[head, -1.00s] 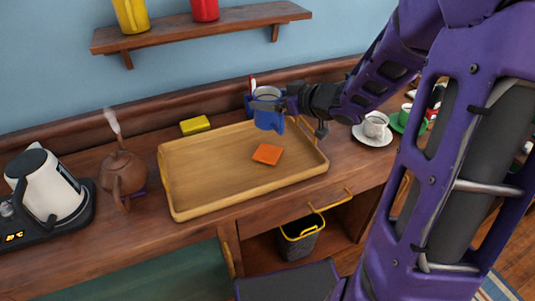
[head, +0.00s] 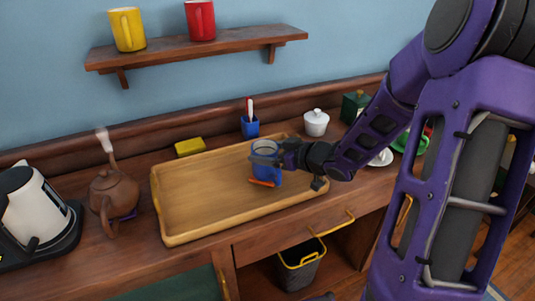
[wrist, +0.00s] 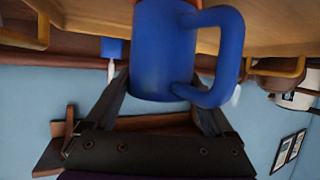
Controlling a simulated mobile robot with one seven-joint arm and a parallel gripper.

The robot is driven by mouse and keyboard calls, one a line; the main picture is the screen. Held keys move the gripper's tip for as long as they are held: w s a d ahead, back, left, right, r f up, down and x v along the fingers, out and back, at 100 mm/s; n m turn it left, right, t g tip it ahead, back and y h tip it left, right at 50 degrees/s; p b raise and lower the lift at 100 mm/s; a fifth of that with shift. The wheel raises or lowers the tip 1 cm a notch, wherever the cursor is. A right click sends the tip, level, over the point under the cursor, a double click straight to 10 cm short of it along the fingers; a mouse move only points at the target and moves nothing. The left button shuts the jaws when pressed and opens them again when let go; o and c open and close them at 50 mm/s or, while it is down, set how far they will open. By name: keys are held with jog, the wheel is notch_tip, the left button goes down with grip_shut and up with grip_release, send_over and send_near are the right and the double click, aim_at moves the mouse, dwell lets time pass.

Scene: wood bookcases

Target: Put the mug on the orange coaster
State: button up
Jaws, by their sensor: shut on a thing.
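My gripper (head: 276,157) is shut on the blue mug (head: 266,170), which is upright over the right part of the wooden tray. The orange coaster (head: 258,182) lies flat on the tray, mostly hidden under the mug; its front left edge shows. I cannot tell whether the mug's base touches the coaster or is slightly above it. In the wrist view, which is upside down, the blue mug (wrist: 163,50) fills the space between the fingers, its handle to the right. A sliver of orange shows at its base.
The wooden tray (head: 195,205) is otherwise empty. Behind it are a yellow sponge (head: 190,147), a blue pen cup (head: 250,127) and a white lidded jar (head: 316,123). A teapot (head: 113,195) and a kettle (head: 35,205) stand left. A shelf (head: 200,48) hangs above.

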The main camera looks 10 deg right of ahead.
jog(key=shift+f, duration=0.1)
jog(key=o, duration=1.4)
jog(key=shift+s+d+r, duration=0.2)
jog(key=shift+s+r, duration=0.05)
jog(key=shift+r, duration=0.1)
jog(key=p+v, duration=0.3)
jog(key=v, duration=0.8)
jog(key=shift+s, duration=0.2)
jog(key=shift+w, duration=0.1)
